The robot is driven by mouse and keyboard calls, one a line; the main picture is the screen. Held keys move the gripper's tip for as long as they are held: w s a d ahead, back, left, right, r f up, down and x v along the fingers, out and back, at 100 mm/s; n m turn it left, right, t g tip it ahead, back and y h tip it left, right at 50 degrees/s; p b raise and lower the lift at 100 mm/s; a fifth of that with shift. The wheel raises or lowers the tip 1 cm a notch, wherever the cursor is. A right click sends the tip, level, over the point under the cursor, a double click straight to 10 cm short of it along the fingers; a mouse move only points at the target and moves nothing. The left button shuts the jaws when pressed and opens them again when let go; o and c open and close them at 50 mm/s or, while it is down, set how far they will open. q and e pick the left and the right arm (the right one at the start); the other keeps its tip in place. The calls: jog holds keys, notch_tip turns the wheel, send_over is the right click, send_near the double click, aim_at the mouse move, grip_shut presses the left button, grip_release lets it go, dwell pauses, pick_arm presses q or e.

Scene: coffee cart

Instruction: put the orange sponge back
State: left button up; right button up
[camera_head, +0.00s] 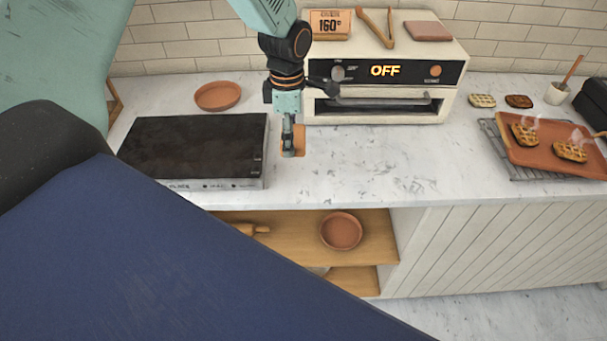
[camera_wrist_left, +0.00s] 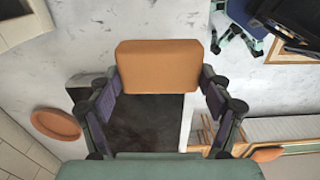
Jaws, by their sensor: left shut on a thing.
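The orange sponge (camera_head: 300,135) is between the fingers of my left gripper (camera_head: 290,148), near the right edge of the dark griddle. In the left wrist view the sponge (camera_wrist_left: 158,66) fills the gap between the two fingers (camera_wrist_left: 160,80), one at each end of it. My left gripper is shut on it. In the head view the gripper hides part of the sponge, and I cannot tell whether it touches the marble counter (camera_head: 350,165).
The griddle (camera_head: 195,148) stands to the left, a terracotta dish (camera_head: 217,96) behind it. The oven (camera_head: 385,75), showing OFF, stands behind right, with tongs (camera_head: 377,27) on top. A tray (camera_head: 545,150) with waffles is at right. The counter between is clear. Shelves (camera_head: 290,235) lie below.

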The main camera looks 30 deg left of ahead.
pick_arm(q)
send_over(288, 174)
jog(key=f, duration=0.5)
jog(key=shift+s+a+f, duration=0.1)
jog(key=shift+a+f, duration=0.2)
jog(key=shift+f, duration=0.05)
jog(key=shift+d+f, duration=0.25)
jog(key=shift+f, duration=0.35)
jog(key=f, duration=0.3)
jog(key=shift+d, duration=0.2)
jog(key=shift+a+f, duration=0.35)
jog(key=shift+d+f, duration=0.1)
jog(key=shift+d, duration=0.3)
jog(key=o, duration=1.2)
jog(key=shift+a+f, duration=0.1)
jog(key=shift+a, duration=0.2)
jog(key=shift+c, duration=0.2)
jog(key=shift+d, duration=0.1)
